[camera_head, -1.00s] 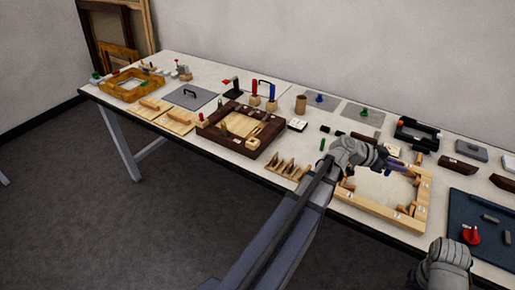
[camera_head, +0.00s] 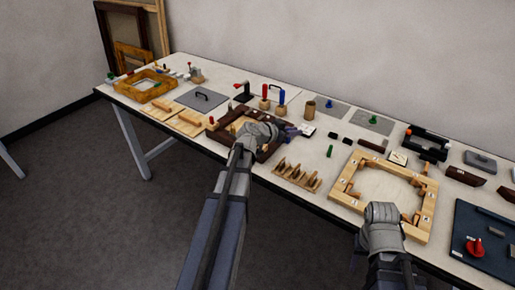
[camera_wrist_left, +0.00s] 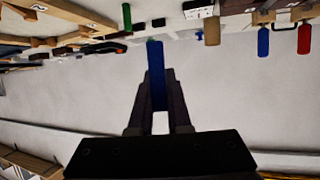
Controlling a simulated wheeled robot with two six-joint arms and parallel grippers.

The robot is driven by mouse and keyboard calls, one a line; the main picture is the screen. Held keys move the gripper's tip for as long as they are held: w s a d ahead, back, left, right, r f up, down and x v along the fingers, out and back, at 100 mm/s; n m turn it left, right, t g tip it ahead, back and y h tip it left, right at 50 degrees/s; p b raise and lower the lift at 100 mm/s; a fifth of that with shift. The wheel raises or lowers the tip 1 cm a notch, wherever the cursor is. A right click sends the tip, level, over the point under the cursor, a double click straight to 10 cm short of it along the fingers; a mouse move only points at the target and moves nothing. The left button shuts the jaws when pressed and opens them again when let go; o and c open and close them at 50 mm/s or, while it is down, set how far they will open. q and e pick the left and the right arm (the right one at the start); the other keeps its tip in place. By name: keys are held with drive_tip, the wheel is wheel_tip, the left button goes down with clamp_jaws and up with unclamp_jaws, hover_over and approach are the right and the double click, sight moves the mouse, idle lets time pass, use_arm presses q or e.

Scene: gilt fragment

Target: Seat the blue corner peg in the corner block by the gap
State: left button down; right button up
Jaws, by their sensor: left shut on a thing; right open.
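My left gripper (camera_head: 301,130) is over the table, beside the right end of the dark brown frame (camera_head: 272,152). In the left wrist view it is shut on the blue corner peg (camera_wrist_left: 157,75), which points away from the wrist between the fingers. The peg is clear of the table there. The light wood frame (camera_head: 357,205) lies to the right, with small blocks at its inner corners; which corner block is by the gap I cannot tell. My right gripper (camera_head: 383,212) is above the front edge of that frame, open, its fingers hidden behind its own body.
A wooden rack (camera_head: 297,176) with upright slats and a green peg (camera_head: 329,151) stand between the two frames. Red- and blue-handled tools (camera_head: 281,97) stand behind. A blue mat (camera_head: 478,222) with a red knob is at the right.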

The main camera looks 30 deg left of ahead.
use_arm(q)
drive_tip(key=a+r+n+y+p, duration=0.1)
drive_tip(key=a+r+n+y, duration=0.2)
drive_tip(key=a, duration=0.9)
drive_tip(key=shift+t, duration=0.4)
drive_tip(key=f+b, duration=0.9)
drive_tip(key=f, duration=0.2)
drive_tip(key=shift+s+d+b, duration=0.1)
drive_tip(key=shift+d+b, duration=0.1)
drive_tip(key=shift+b, duration=0.2)
drive_tip(key=shift+f, duration=0.15)
drive_tip(key=c, duration=0.9)
unclamp_jaws()
drive_tip(key=shift+o, duration=0.2)
